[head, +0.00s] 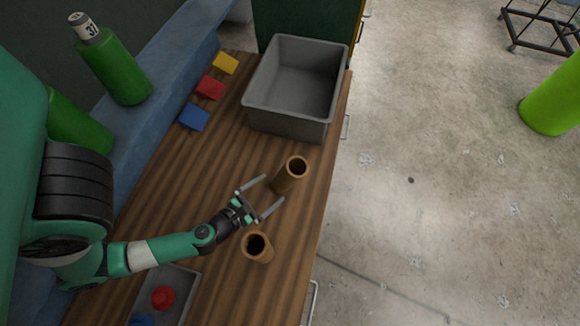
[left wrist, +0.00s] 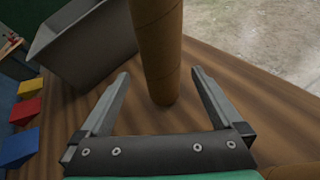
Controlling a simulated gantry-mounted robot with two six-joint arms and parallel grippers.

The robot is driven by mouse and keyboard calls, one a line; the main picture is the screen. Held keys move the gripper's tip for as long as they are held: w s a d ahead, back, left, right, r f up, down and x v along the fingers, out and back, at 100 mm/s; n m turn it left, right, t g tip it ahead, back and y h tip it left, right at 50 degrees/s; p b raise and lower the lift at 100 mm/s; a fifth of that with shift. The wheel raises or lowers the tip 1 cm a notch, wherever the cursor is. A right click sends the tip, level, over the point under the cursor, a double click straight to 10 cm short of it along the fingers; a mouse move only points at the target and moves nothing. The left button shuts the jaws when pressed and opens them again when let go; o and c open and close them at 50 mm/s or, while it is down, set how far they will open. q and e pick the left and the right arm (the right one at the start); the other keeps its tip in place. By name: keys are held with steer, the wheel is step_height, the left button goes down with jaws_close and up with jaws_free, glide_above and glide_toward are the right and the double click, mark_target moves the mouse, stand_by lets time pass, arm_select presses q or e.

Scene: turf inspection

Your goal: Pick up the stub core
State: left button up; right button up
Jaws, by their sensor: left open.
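Two hollow brown cardboard cores stand upright on the wooden bench top. The farther core (head: 283,181) looks taller, and the nearer core (head: 264,256) looks shorter; neither carries a readable label. My left gripper (head: 274,188) is open and empty, its fingers pointing at the farther core. In the left wrist view the farther core (left wrist: 160,50) stands just beyond and between the open fingertips (left wrist: 161,73), with its top cut off by the frame. A brown edge at the lower right of that view may be the nearer core (left wrist: 292,173). My right gripper is not in view.
A grey bin (head: 258,117) stands at the bench's far end. Yellow (head: 225,64), red (head: 210,88) and blue (head: 194,117) blocks lie along the left edge. A grey tray (head: 186,281) with a red knob-like piece (head: 163,297) is at the near end. Green bottles (head: 115,70) stand left.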

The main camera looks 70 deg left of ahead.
mark_target(278, 184)
arm_select(q)
steer(key=shift+w+a+f, duration=0.15)
steer(key=shift+f, duration=0.05)
steer(key=shift+w+a+f, duration=0.1)
steer(key=shift+w+a, duration=0.1)
steer(key=shift+w, duration=0.05)
steer(key=p+x, duration=0.1)
steer(key=x, duration=0.4)
steer(key=shift+w, duration=0.25)
steer(key=shift+w+a+f, duration=0.3)
steer(key=shift+w+f, duration=0.05)
steer(key=x, duration=0.4)
steer(key=shift+w+f, duration=0.2)
steer(key=shift+w, duration=0.05)
steer(key=c, duration=1.4)
steer(key=shift+r, duration=0.1)
